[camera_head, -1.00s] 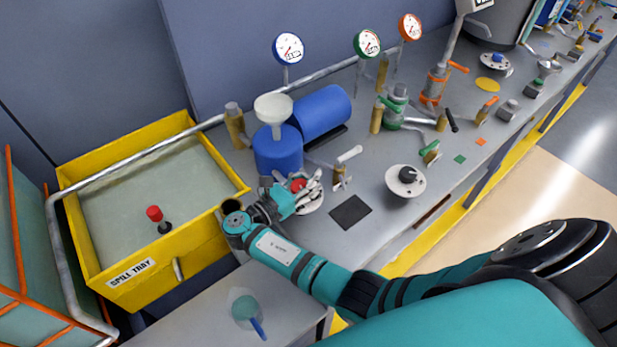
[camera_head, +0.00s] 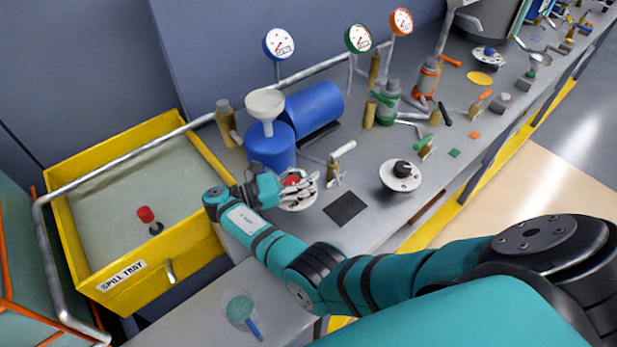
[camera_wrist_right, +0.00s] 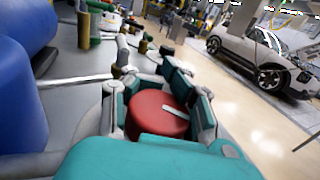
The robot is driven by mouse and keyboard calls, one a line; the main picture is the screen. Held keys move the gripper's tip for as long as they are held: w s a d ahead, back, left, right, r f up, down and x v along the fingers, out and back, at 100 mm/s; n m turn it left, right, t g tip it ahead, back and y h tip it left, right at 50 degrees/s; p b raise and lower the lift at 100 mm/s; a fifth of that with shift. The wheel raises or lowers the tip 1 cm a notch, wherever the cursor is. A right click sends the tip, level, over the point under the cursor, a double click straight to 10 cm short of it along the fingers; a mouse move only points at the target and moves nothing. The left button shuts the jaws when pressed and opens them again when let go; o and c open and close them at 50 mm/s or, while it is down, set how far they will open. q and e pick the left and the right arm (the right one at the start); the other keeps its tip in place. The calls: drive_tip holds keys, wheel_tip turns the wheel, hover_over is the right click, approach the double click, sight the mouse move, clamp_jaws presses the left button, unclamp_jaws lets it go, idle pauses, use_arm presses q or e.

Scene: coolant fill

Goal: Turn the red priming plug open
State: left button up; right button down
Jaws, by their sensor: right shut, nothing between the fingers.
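The red priming plug (camera_head: 291,180) sits on a round pale base on the bench, in front of the blue pump. It shows large in the right wrist view as a red cap (camera_wrist_right: 155,115) beside the fingers. My right gripper (camera_head: 301,184) is shut, low over the base at the plug. The fingers hide part of the plug, and I cannot tell whether they touch it. My left gripper is not in view.
A white-handled valve (camera_head: 341,160) stands close to the right. The blue pump (camera_head: 270,148) with its funnel (camera_head: 266,104) is just behind. A black-knobbed dial (camera_head: 400,176) is further right. The yellow spill tray (camera_head: 205,165) lies left.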

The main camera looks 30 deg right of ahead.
drive_tip(key=c, duration=2.1)
unclamp_jaws()
drive_tip(key=shift+a, duration=0.1)
drive_tip(key=o, duration=0.7)
drive_tip(key=shift+a, duration=0.1)
drive_tip(key=o, duration=0.4)
